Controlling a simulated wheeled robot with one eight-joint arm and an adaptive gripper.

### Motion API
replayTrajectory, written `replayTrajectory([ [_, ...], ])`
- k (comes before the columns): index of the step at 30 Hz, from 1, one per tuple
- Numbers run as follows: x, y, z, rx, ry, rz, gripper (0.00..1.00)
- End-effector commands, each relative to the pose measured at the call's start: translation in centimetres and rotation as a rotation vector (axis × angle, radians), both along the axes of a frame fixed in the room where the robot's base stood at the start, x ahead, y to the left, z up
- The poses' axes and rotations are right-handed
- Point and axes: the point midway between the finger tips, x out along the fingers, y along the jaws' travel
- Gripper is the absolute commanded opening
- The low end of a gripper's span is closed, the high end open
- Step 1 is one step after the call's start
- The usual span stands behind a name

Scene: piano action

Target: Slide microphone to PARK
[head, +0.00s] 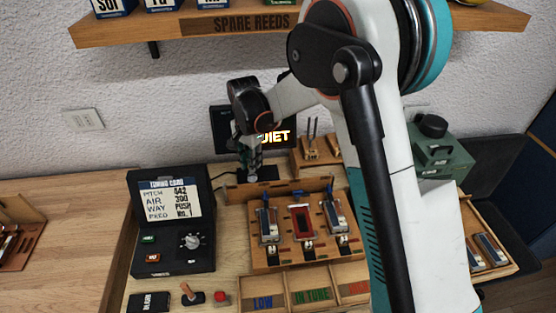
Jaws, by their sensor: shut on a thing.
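My gripper (250,160) points down behind the wooden action stand, below my dark wrist. It is shut on the microphone, whose dark base (266,174) shows just beside and below the fingertips. The fingers cover most of the microphone, so its shape is hard to tell. It is at the left back of the stand, along a low wooden strip (240,192). No PARK mark can be read in this view.
A black tuning card box (147,260) with a dial stands left. The wooden stand (262,258) holds several reed pieces, with LOW and IN TUNE bins (283,281) in front. A dark sign (222,128) stands behind; a green device (445,152) is right. My arm hides the right middle.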

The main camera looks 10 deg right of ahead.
Motion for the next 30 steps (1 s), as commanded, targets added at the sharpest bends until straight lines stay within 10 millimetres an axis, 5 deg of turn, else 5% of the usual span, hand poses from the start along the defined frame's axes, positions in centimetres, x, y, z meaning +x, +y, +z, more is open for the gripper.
replayTrajectory([
  [3, 0.0, 3.0, 0.0, 0.001, -0.001, 0.004, 0.00],
  [10, 0.0, 6.4, 0.0, 0.001, -0.001, 0.001, 0.00],
  [26, 0.1, 7.6, 0.1, 0.004, -0.002, 0.001, 0.00],
  [27, 0.1, 7.6, 0.1, 0.004, -0.002, 0.001, 0.27],
  [30, 0.1, 7.6, 0.1, 0.004, -0.002, 0.001, 0.39],
])
